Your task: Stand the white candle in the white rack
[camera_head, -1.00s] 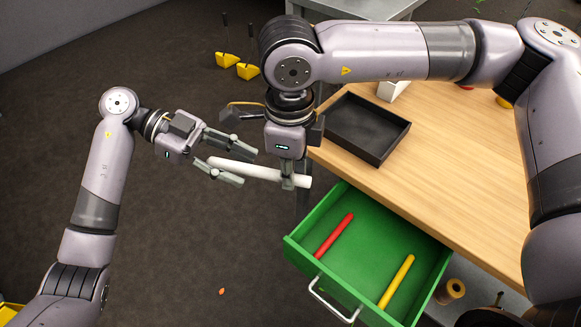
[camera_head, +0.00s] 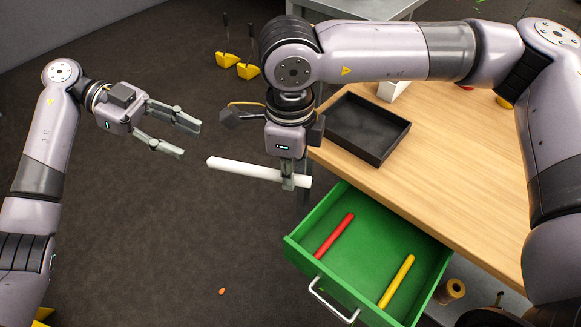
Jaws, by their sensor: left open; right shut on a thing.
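The white candle (camera_head: 245,170) is held in the air, nearly level, left of the table and above the floor. My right gripper (camera_head: 289,183) is shut on it near its right end and points down. The candle's left end sticks out free. My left gripper (camera_head: 182,138) is open and empty, to the left of the candle and apart from it. A white object (camera_head: 393,90), partly hidden behind my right arm at the back of the table, may be the white rack; I cannot tell.
The green drawer (camera_head: 298,259) is open, with a red candle (camera_head: 334,236) and a yellow candle (camera_head: 396,282) inside. A black tray (camera_head: 385,146) sits on the wooden table (camera_head: 450,175). Yellow items (camera_head: 247,71) stand on the floor behind. The table's middle is clear.

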